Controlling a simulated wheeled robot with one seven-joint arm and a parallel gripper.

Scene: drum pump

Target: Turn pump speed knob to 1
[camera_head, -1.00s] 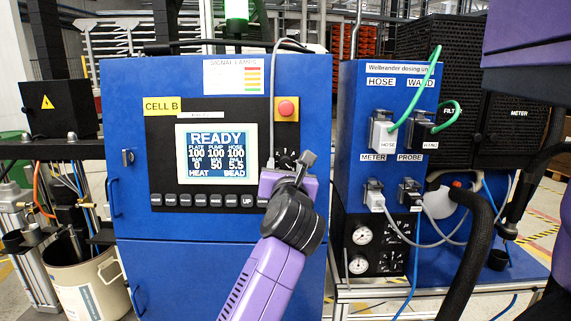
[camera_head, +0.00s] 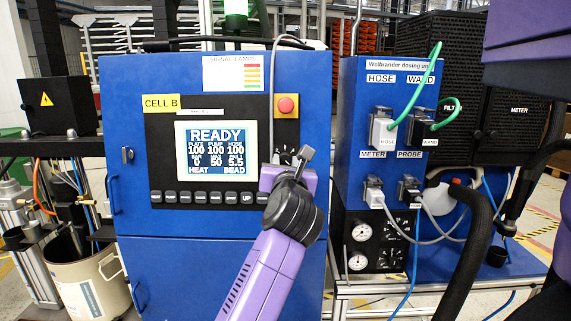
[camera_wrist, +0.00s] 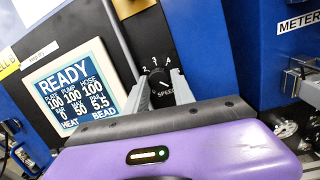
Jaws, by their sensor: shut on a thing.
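The pump speed knob (camera_wrist: 160,80) is a dark round knob on the black panel, right of the screen, with SPEED printed below it and small scale numbers above. My gripper (camera_wrist: 161,90) is shut on it, one grey finger on each side. The knob's pointer is too small to read surely. In the head view, my gripper (camera_head: 287,176) is at the panel's lower right and hides most of the knob. The screen (camera_head: 217,150) reads READY, with PUMP 100 and MAX 50.
A red stop button (camera_head: 286,105) on a yellow plate sits above the knob. A row of dark buttons (camera_head: 200,197) runs under the screen. A grey cable hangs close beside my gripper. The blue dosing unit (camera_head: 350,130) with plugged hoses stands to the right.

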